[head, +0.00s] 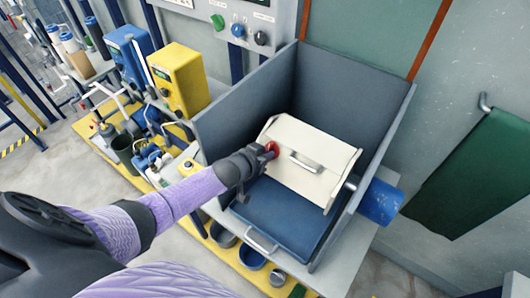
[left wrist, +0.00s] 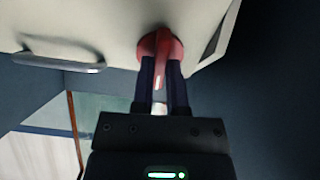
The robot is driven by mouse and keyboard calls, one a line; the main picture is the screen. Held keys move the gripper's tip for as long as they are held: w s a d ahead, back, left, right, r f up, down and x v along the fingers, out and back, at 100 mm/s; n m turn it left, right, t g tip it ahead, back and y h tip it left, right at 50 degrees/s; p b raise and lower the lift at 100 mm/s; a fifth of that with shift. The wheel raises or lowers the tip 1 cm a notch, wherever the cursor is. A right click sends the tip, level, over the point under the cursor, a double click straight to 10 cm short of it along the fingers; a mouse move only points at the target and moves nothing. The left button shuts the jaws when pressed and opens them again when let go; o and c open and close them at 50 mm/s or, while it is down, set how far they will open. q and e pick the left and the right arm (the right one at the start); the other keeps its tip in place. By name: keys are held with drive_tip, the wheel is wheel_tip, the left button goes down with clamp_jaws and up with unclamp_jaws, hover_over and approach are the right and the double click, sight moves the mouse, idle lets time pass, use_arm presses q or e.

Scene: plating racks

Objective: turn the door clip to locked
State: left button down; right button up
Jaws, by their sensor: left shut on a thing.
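A cream-white door (head: 304,165) with a metal bar handle (head: 306,163) sits tilted inside an open grey box. A red door clip (head: 271,148) is on the door's left edge in the head view. My left gripper (head: 250,163) reaches it from the left. In the left wrist view, the two dark fingers of my left gripper (left wrist: 162,85) are shut on the red clip (left wrist: 160,50), whose raised grip stands between them. The handle (left wrist: 62,62) shows at the left there. The clip's exact angle is partly hidden by the fingers. My right gripper is not in view.
The grey box (head: 354,88) has high walls around the door. A blue panel (head: 285,222) lies in front of the door, with a metal handle (head: 262,243). A blue cylinder (head: 380,202) sticks out at right. Yellow (head: 180,78) and blue (head: 128,50) units stand at left.

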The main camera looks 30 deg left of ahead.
use_arm(q)
drive_tip(key=shift+m, duration=0.6)
drive_tip(key=c, duration=0.6)
unclamp_jaws()
drive_tip(key=shift+c, duration=0.2)
drive_tip(key=p+v, duration=0.4)
drive_tip(key=v, duration=0.6)
drive_tip(key=shift+f, duration=0.1)
